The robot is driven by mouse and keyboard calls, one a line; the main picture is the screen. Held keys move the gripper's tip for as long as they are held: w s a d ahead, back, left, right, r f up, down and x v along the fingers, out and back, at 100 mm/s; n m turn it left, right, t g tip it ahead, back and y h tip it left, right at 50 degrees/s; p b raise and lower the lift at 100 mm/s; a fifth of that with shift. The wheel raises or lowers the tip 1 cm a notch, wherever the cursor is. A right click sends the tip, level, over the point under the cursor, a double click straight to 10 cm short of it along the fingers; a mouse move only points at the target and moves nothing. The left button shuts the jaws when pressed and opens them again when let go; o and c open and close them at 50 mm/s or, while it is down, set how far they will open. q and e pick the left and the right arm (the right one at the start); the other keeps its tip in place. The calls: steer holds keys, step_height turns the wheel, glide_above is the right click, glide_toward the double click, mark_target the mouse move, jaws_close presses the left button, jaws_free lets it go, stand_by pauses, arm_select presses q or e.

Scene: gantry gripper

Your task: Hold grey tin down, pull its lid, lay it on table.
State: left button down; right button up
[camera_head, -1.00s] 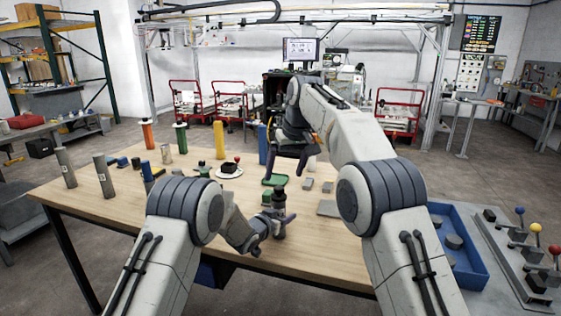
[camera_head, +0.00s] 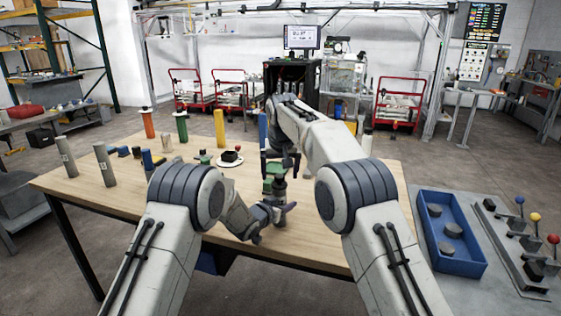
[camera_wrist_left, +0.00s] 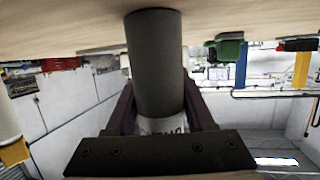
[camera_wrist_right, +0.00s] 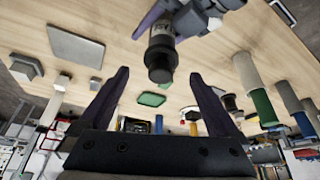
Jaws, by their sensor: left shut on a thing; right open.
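The grey tin (camera_head: 279,198) stands upright on the table, with its dark lid (camera_head: 279,184) on top. My left gripper (camera_head: 272,212) is shut on the tin's body from the side. In the left wrist view the tin (camera_wrist_left: 156,60) sits between the fingers, with a white label partly hidden by the gripper. My right gripper (camera_head: 281,162) is open and empty, above and just behind the tin. In the right wrist view the lid (camera_wrist_right: 160,62) appears between the open fingertips (camera_wrist_right: 158,76); I cannot tell any contact.
A green pad (camera_wrist_right: 152,99) lies behind the tin. Coloured cylinders, including a yellow one (camera_head: 219,128), and a white plate with a red-knobbed part (camera_head: 230,159) stand farther back and left. A blue tray (camera_head: 427,222) and levers (camera_head: 519,215) are at right. The table (camera_head: 110,200) is clear at front left.

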steer(key=shift+x, duration=1.1)
steer(key=c, duration=1.4)
steer(key=shift+r, duration=0.15)
steer(key=shift+r, duration=1.4)
arm_select(q)
steer(key=shift+c, duration=1)
jaws_free()
